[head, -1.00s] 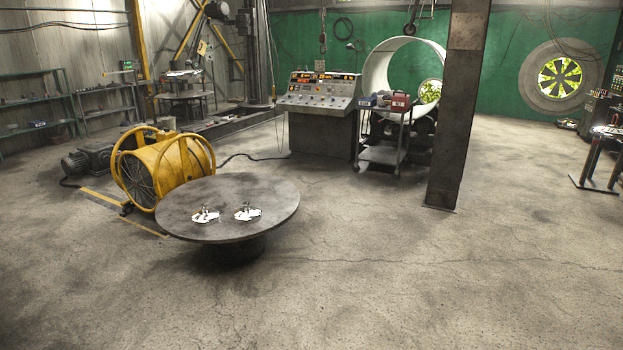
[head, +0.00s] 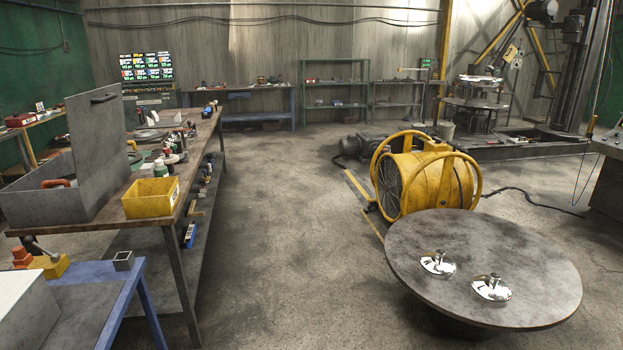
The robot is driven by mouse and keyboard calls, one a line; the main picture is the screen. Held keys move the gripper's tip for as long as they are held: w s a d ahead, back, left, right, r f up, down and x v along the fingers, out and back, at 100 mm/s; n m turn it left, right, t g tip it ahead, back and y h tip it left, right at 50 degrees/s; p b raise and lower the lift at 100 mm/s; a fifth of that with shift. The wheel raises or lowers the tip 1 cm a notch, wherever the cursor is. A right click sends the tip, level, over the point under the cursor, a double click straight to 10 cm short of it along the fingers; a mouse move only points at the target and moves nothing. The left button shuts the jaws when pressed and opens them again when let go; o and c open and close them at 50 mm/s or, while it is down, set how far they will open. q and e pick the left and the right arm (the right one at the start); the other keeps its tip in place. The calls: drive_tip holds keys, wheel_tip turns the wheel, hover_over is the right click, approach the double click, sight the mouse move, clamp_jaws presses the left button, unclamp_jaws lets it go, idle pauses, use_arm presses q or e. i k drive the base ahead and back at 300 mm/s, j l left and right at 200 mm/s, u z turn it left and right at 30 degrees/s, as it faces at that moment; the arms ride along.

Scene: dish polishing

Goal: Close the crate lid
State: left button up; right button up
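A grey metal crate (head: 65,204) stands on the near left end of a long workbench (head: 122,219) at the left of the head view. Its lid (head: 97,136) is open and stands upright, with a dark handle (head: 104,98) near its top edge. An orange object (head: 55,183) shows at the crate's opening; the rest of the inside is hidden. Neither of my grippers shows in the head view.
A yellow bin (head: 150,197) sits right beside the crate. A blue table (head: 92,300) with a pale box stands in the near left corner. A round table (head: 480,262) with two shiny pieces and a yellow blower (head: 428,180) stand at right. The middle floor is clear.

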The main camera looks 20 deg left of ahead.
sight(95, 121)
drive_tip(key=i+j+u, duration=0.25)
drive_tip(key=i+u, duration=0.2)
drive_tip(key=i+j+u, duration=0.15)
drive_tip(key=i+u, duration=0.2)
drive_tip(key=u, duration=0.15)
drive_tip(key=i+u, duration=0.45)
drive_tip(key=i+l+u, duration=0.25)
drive_tip(key=u, duration=0.25)
drive_tip(key=i+l, duration=0.2)
drive_tip(key=i, duration=0.25)
drive_tip(key=i+l+u, duration=0.1)
drive_tip(key=i, duration=0.3)
drive_tip(key=l, duration=0.1)
